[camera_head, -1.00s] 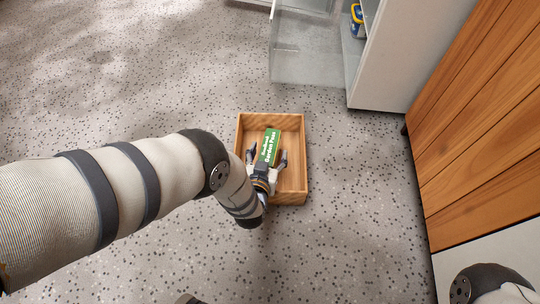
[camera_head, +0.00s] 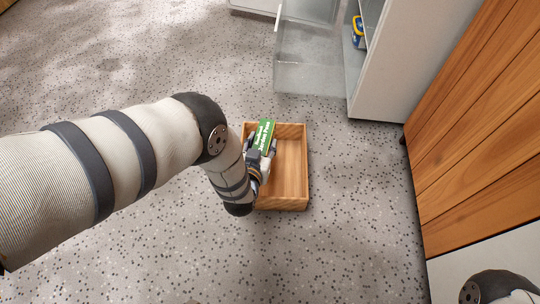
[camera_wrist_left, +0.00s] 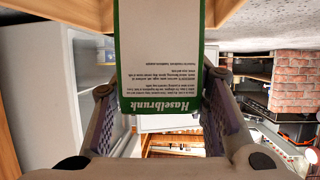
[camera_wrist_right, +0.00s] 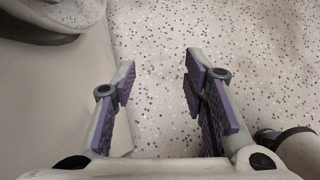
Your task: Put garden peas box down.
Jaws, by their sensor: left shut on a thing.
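The green garden peas box (camera_head: 264,134) is at the upper left part of a wooden tray (camera_head: 290,203) on the floor in the head view. My left gripper (camera_head: 261,150) is shut on the box, with a finger on either side. In the left wrist view the box (camera_wrist_left: 160,55) shows its white text panel and green Haselbrunk end between the fingers (camera_wrist_left: 160,105). I cannot tell whether the box touches the tray floor. My right gripper (camera_wrist_right: 160,85) is open and empty above the speckled floor in the right wrist view.
A white cabinet (camera_head: 400,60) with an open glass door (camera_head: 305,60) stands beyond the tray, with a blue and yellow item (camera_head: 358,32) inside. A wooden panelled front (camera_head: 480,130) is on the right. The speckled floor around the tray is clear.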

